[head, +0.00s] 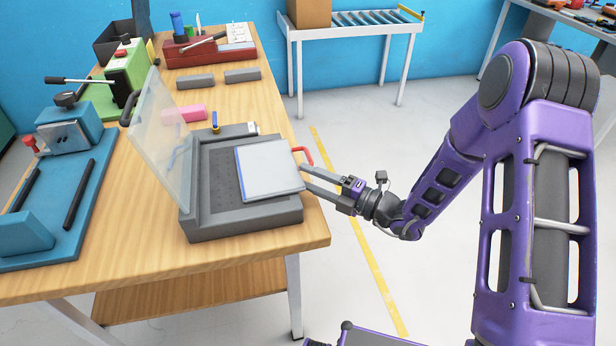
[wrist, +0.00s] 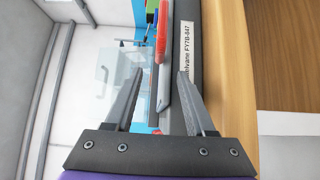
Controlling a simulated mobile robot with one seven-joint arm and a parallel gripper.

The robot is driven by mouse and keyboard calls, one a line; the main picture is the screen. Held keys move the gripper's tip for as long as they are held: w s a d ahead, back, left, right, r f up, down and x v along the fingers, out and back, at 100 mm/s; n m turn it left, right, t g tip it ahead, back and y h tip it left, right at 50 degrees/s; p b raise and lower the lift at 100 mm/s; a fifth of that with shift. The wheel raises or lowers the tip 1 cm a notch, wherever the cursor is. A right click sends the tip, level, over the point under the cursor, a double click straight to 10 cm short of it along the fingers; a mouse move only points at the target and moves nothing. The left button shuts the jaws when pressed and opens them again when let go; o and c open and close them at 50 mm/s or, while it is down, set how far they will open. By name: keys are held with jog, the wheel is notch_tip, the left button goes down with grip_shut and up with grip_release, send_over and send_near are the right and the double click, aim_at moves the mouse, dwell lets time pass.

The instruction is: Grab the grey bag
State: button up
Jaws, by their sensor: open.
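The grey bag (head: 268,169) looks like a flat pale-grey rectangle. It lies tilted on the bed of a dark grey machine (head: 240,222) whose clear lid stands open. Its right edge reaches the machine's right side. My gripper (head: 307,179) is open at that edge, coming from the right, with its fingers pointing toward the bag. In the wrist view my gripper (wrist: 162,74) has its two fingers spread. A thin grey edge (wrist: 164,92), probably the bag's, shows between them. I cannot tell whether either finger touches it.
A red handle (head: 303,154) on the machine sits close beside my fingers; it also shows in the wrist view (wrist: 160,35). The clear lid (head: 160,135) stands up at the left. The wooden table (head: 130,262) holds several other tools. The floor at the right is open.

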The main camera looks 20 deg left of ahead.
jog(key=shift+c, duration=0.3)
grip_shut()
dwell(0.4)
notch_tip(320, 180, up, 3)
jog(key=p, duration=0.2)
jog(key=shift+p, duration=0.4)
jog(key=shift+f, duration=0.25)
jog(key=shift+d+r, duration=0.25)
jog(key=shift+d, duration=0.15)
jog(key=s+d+r+p, duration=0.1)
jog(key=d+r+p, duration=0.1)
jog(key=d, duration=0.4)
jog(key=s+d+r+p, duration=0.2)
jog(key=d+p, duration=0.1)
jog(key=d, duration=0.4)
jog(key=shift+s+r+p, duration=0.15)
jog(key=shift+r+p, duration=0.1)
jog(key=shift+p, duration=0.1)
